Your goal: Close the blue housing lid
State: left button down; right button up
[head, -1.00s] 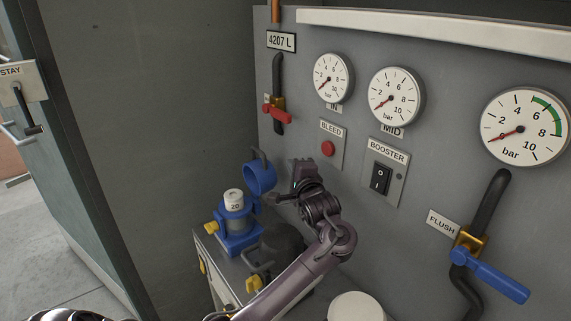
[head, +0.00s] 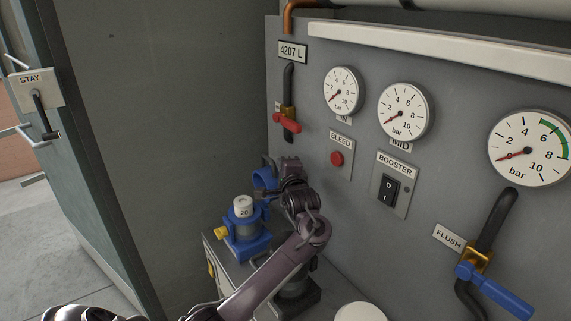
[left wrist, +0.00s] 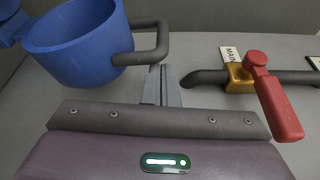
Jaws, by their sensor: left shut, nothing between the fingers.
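The blue lid (head: 262,181) stands swung up and open behind the blue housing (head: 247,246). A white cartridge (head: 243,207) marked 20 sits upright in the housing, its top uncovered. My left gripper (head: 290,166) is just right of the lid and hides part of it in the head view. In the left wrist view, the lid (left wrist: 75,45) is a blue cup at upper left with a dark bent handle (left wrist: 152,40). The shut, empty fingers (left wrist: 160,84) are close by the handle; I cannot tell whether they touch it. My right gripper is not in view.
The grey panel beside the arm carries gauges (head: 403,112), a red bleed button (head: 336,158), a booster switch (head: 389,190) and a blue flush lever (head: 495,286). A red-handled valve (head: 287,121) is above the lid. A yellow part (head: 220,234) sticks out left of the housing.

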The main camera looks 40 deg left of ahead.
pick_arm(q)
jog(key=shift+s, duration=0.1)
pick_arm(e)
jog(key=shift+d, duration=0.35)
